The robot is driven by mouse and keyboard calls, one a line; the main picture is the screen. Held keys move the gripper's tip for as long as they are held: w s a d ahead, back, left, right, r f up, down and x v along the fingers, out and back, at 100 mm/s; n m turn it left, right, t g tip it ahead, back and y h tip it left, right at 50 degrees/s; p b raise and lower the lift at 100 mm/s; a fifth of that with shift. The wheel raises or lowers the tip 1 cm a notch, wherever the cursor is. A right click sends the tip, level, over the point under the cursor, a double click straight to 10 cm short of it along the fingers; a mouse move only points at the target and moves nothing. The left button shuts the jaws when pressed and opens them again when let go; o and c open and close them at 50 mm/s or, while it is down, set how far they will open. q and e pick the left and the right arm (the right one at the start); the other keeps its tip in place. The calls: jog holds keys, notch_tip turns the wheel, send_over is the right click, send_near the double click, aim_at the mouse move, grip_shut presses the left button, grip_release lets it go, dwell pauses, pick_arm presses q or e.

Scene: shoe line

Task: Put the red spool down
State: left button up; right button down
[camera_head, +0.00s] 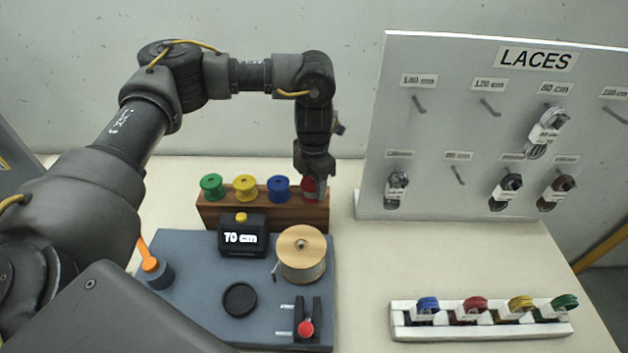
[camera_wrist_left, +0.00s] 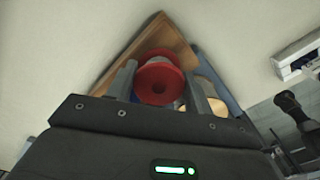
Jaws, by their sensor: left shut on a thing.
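The red spool (camera_head: 310,190) is at the right end of the wooden rack (camera_head: 262,213) in the head view, partly hidden by my left gripper (camera_head: 314,172). In the left wrist view the red spool (camera_wrist_left: 160,82) sits between the two fingers of my left gripper (camera_wrist_left: 160,90), which is shut on it. The wooden rack (camera_wrist_left: 163,32) lies right behind the spool there. I cannot tell whether the spool rests on the rack or is just above it.
Green (camera_head: 213,187), yellow (camera_head: 245,188) and blue (camera_head: 279,189) spools stand left of the red one. A grey station (camera_head: 200,290) in front holds a 70 cm display (camera_head: 241,236) and a large reel (camera_head: 301,253). A LACES board (camera_head: 450,130) stands right, behind a lace tray (camera_head: 480,330).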

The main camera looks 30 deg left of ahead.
aim_at(314, 182)
pick_arm(q)
jog(key=shift+f, duration=0.15)
jog(key=o, duration=1.1)
jog(key=shift+r, duration=0.35)
notch_tip(314, 182, up, 12)
jog(key=shift+f+b, duration=0.15)
jog(key=shift+b, duration=0.8)
